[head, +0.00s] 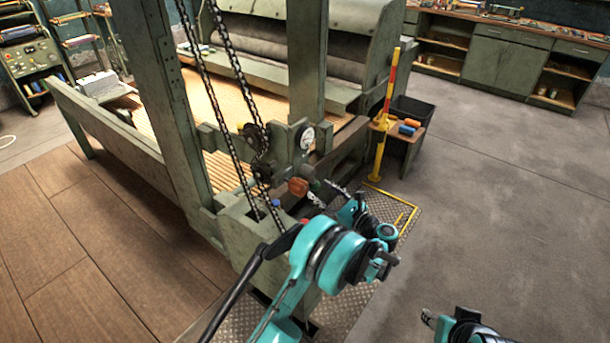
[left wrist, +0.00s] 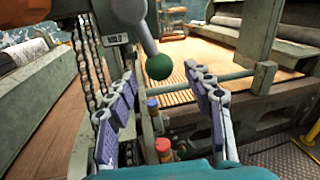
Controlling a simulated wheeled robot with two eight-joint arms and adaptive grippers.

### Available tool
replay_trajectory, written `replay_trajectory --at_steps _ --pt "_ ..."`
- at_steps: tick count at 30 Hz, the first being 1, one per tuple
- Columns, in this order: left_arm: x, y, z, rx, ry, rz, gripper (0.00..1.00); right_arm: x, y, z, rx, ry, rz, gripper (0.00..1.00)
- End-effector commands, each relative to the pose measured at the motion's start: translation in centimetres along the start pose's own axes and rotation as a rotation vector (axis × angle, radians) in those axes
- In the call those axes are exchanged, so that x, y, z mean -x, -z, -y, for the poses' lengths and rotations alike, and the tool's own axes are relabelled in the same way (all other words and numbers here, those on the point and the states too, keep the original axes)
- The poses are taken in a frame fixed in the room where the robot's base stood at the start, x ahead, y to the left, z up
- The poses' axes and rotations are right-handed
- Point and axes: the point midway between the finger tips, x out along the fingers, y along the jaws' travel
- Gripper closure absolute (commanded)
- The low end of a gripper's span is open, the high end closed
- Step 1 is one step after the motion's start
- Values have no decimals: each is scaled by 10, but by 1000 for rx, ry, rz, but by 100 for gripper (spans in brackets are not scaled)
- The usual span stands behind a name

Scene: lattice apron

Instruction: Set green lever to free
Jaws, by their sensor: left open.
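The green lever is a grey metal arm ending in a round green knob (left wrist: 159,67). It hangs down from a grey housing in the left wrist view. In the head view a small part of the green knob (head: 316,186) shows beside an orange block. My left gripper (head: 328,197) is open and points at the knob. In the left wrist view its two fingers (left wrist: 161,82) stand apart on either side, with the knob between or just beyond the tips; no contact is clear. My right gripper (head: 428,319) shows only partly at the bottom right, and its jaw state is unclear.
Chains (left wrist: 92,75) run close to the left finger. A red knob (left wrist: 163,147) lies low between the fingers. A machine post (head: 308,70) and gauge (head: 307,138) stand behind the lever. A yellow post (head: 379,150) stands to the right. The grey floor at right is clear.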

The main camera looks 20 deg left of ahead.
Motion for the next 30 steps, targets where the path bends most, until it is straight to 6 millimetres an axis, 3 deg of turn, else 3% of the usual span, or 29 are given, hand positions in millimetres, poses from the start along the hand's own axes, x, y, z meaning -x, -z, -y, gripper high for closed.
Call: replay_trajectory --at_steps 4,15,27,30 --pt "-11 2 -1 3 -5 -2 48 -3 -2 0 0 0 0 60" --pt "-67 2 -1 2 -3 -1 48 -14 -10 0 0 0 0 60" --pt "-77 1 0 1 -1 -1 48 -14 -10 0 0 0 0 60" --pt "-77 1 0 1 -1 -1 75 -14 -10 0 0 0 0 60"
